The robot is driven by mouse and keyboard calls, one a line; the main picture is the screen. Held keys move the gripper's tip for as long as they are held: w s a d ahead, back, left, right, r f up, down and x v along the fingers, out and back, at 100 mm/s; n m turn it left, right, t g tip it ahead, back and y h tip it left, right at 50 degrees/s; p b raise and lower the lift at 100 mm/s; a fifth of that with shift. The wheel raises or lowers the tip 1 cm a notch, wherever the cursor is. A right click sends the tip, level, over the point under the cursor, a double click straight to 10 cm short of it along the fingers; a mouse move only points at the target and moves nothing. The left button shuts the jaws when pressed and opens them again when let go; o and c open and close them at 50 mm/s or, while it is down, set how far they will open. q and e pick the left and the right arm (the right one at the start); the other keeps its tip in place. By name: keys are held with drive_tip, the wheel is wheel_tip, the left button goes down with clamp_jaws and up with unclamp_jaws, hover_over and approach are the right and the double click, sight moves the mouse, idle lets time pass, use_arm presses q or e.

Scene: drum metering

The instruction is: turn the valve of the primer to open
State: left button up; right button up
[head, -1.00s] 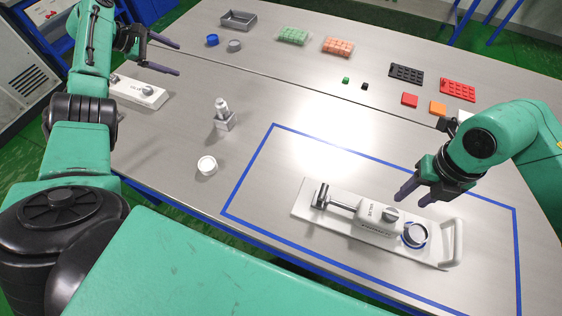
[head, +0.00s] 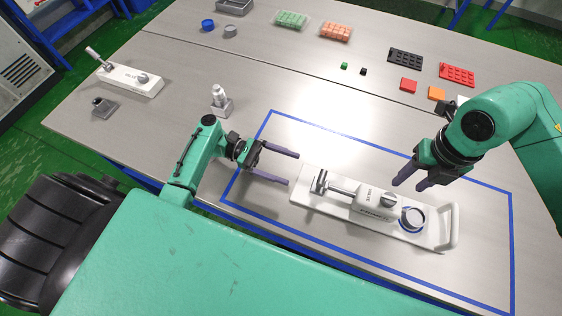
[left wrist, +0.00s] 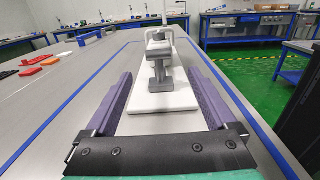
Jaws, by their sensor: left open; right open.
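The white pump unit (head: 374,201) lies on its white board (head: 320,209) inside the blue outline. Its lettering is too small to read surely. It has a grey valve knob (head: 388,199), a rod with a grey T-handle (head: 321,181) at its left end, and a round white cup (head: 412,218) at right. My left gripper (head: 293,168) is open and empty, just left of the T-handle. In the left wrist view the T-handle end (left wrist: 160,55) stands ahead between its fingers. My right gripper (head: 408,186) is open above the unit, behind the knob and cup.
A second white unit (head: 130,79) with a knob and lever stands at far left. A small grey bottle on a block (head: 220,100) stands behind my left arm. Coloured blocks and trays (head: 405,58) lie at the back. The middle of the table is clear.

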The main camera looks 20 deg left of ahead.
use_arm(q)
hover_over(329, 191)
drive_tip(key=shift+d, duration=0.1)
clamp_jaws()
use_arm(e)
drive_tip(key=shift+d, duration=0.1)
drive_tip(key=shift+o, duration=2.1)
drive_tip(key=shift+w+r+n, duration=0.15)
drive_tip(key=shift+r+n, duration=0.65)
drive_tip(key=shift+r, duration=0.1)
wheel_tip(329, 191, down, 12)
drive_tip(key=shift+r, duration=0.1)
clamp_jaws()
